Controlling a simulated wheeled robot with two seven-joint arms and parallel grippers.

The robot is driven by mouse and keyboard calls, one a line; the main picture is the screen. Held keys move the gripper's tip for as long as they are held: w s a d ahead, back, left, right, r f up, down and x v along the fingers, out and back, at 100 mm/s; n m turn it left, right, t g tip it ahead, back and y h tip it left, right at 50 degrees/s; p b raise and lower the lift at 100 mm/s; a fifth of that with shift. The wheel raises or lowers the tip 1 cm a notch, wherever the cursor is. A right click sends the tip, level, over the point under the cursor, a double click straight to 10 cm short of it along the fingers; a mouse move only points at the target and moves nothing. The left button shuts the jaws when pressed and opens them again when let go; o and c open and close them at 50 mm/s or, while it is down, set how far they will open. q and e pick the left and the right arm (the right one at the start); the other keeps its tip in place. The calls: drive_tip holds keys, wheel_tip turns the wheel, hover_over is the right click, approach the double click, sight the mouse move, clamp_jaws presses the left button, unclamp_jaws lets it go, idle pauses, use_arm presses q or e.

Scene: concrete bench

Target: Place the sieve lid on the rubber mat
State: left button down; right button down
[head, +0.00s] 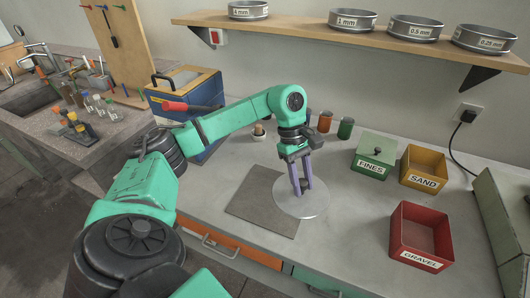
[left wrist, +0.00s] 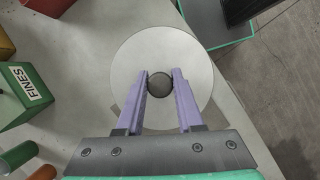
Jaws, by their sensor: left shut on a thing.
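The sieve lid is a flat, pale grey disc (head: 315,208) with a dark round knob, at the middle of the bench in the head view. My left gripper (head: 302,188) points down over it, shut on the knob. The left wrist view shows the lid (left wrist: 195,60) with its knob between the purple fingers (left wrist: 160,84). The rubber mat (head: 260,205) is a dark grey rectangle lying flat just left of the lid. The lid covers part of the mat's right side in the head view. I cannot tell whether the lid touches the bench. My right gripper is out of view.
A green FINES box (head: 372,168), a yellow SAND box (head: 424,182) and a red GRAVEL box (head: 420,235) stand to the right. Red and green jars (head: 345,128) stand behind. A blue toolbox (head: 190,100) is at the back left. Sieves (head: 352,21) line the shelf.

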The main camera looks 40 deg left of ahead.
use_arm(q)
drive_tip(key=a+r+n+t+b, duration=0.1)
drive_tip(key=n, duration=0.2)
drive_tip(key=w+a+n+t+b, duration=0.1)
drive_tip(key=a+n, duration=0.1)
drive_tip(key=n, duration=0.2)
drive_tip(key=w+a+r+n+t+y+b, duration=0.1)
drive_tip(key=n+t, duration=0.1)
drive_tip(key=n, duration=0.1)
drive_tip(key=shift+a+r+n+b, duration=0.2)
drive_tip(key=shift+r+n+b, duration=0.1)
drive_tip(key=shift+r+b, duration=0.05)
drive_tip(key=a+r+n+t+y+b, duration=0.2)
drive_tip(key=a+r+n+y+b, duration=0.3)
drive_tip(key=n, duration=0.7)
drive_tip(key=n+b, duration=0.2)
drive_tip(key=b, duration=0.3)
approach(272, 185)
drive_tip(key=f, duration=0.1)
drive_tip(key=d+f, duration=0.1)
drive_tip(key=f, duration=0.1)
drive_tip(key=shift+w+d+f+g, duration=0.15)
drive_tip(key=shift+w+d+g, duration=0.15)
drive_tip(key=shift+d, duration=0.1)
drive_tip(key=shift+b, duration=0.3)
drive_tip(key=c, duration=0.5)
unclamp_jaws()
drive_tip(key=shift+c, duration=0.2)
